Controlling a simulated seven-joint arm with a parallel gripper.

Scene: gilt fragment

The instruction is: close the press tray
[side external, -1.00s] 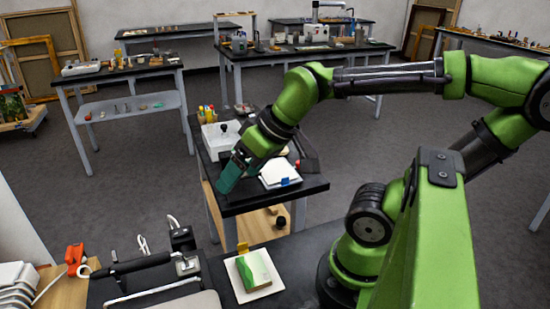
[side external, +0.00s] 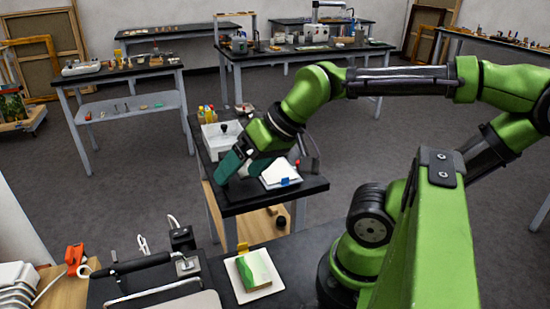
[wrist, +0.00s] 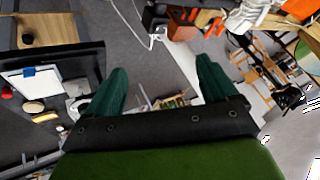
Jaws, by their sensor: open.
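The press, with a black bar handle (side external: 145,265), sits at the lower left of the side external view. A pale grey panel (side external: 190,301), perhaps its tray, shows at the bottom edge; it is cut off by the frame, so I cannot tell how far out it stands. My gripper (side external: 238,180) has teal fingers and is open and empty. It hangs over the small black side table, well behind and to the right of the press in the picture. In the wrist view the open fingers (wrist: 160,80) have floor and distant clutter between them.
The side table (side external: 270,200) holds a white bin (side external: 219,138) and white sheets with a blue clip (side external: 281,176). A green-and-white block (side external: 254,268) lies on a white square right of the press. An orange object (side external: 75,258) stands at left. Cables rise behind the press.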

